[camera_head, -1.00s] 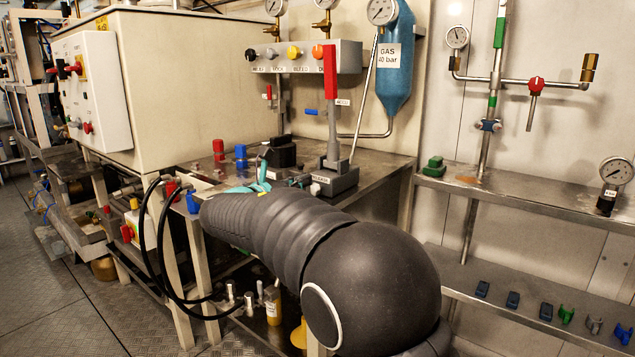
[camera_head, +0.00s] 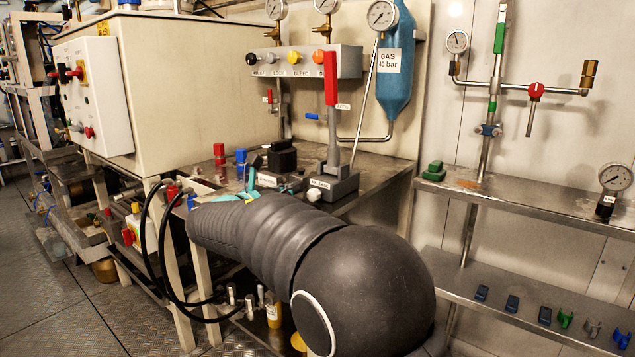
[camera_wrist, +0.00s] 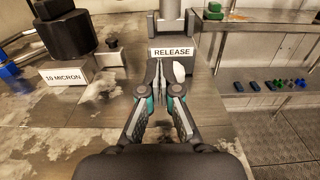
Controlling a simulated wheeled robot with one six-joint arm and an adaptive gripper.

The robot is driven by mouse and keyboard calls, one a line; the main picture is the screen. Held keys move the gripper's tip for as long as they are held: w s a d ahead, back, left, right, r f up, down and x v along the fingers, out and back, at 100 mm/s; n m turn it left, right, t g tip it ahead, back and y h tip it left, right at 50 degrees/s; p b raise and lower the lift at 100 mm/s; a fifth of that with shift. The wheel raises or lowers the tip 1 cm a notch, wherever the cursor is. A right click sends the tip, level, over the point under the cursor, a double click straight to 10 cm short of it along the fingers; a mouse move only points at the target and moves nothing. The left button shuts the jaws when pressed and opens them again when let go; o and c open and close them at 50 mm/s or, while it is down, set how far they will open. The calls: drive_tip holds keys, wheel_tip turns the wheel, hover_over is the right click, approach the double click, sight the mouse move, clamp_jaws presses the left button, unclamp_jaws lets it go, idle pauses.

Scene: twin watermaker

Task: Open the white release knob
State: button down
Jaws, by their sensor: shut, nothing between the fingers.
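The white release knob (camera_wrist: 179,72) sits on the front of the grey block labelled RELEASE (camera_wrist: 172,52) in the wrist view. In the head view the white knob (camera_head: 314,194) shows low on the same block (camera_head: 342,187), under the red-handled lever (camera_head: 331,90). My gripper (camera_wrist: 158,82) has its fingers together and empty, with its tips just left of the knob in the wrist view. I cannot tell whether they touch it. In the head view my gripper (camera_head: 250,190) is partly hidden behind my dark arm.
A black housing with a 10 MICRON label (camera_wrist: 64,77) stands left of the block. Red (camera_head: 219,152) and blue caps stand on the bench behind. A panel with several coloured knobs (camera_head: 306,62) is above. A steel shelf (camera_head: 530,206) lies to the right.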

drive_tip(key=shift+v, duration=1.65)
